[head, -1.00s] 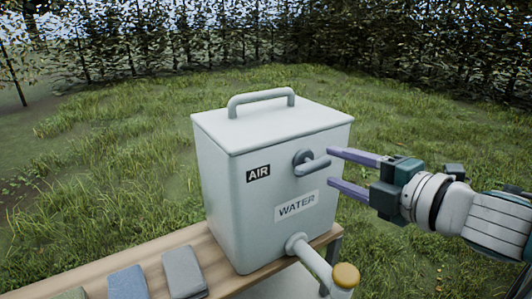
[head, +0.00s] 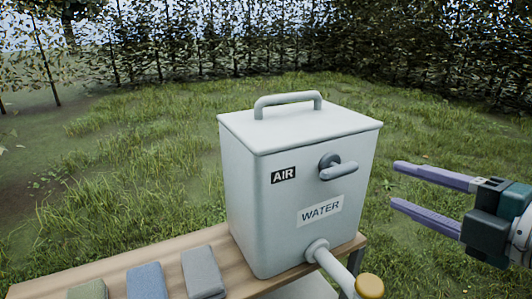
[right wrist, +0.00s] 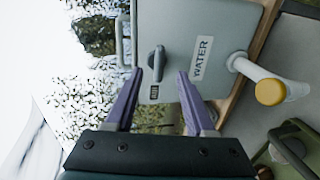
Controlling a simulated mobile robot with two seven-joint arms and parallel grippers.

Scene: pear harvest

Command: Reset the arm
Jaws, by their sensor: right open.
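My right gripper (head: 396,184) is at the right of the head view, open and empty, with purple fingers pointing left toward a grey metal box (head: 250,200). The fingers are apart from the box, to the right of its grey lever (head: 338,170). In the right wrist view the open fingers (right wrist: 160,74) point at the box face, with the lever (right wrist: 156,62) showing beyond the gap between them. The lever lies roughly level, its free end to the right, in the head view. My left gripper is not in view.
The box stands on a wooden bench (head: 150,268) and bears AIR (head: 284,175) and WATER (head: 321,211) labels. A white pipe with a yellow cap (head: 369,286) juts from its lower front. Folded cloths (head: 203,272) lie on the bench. Grass and a hedge lie behind.

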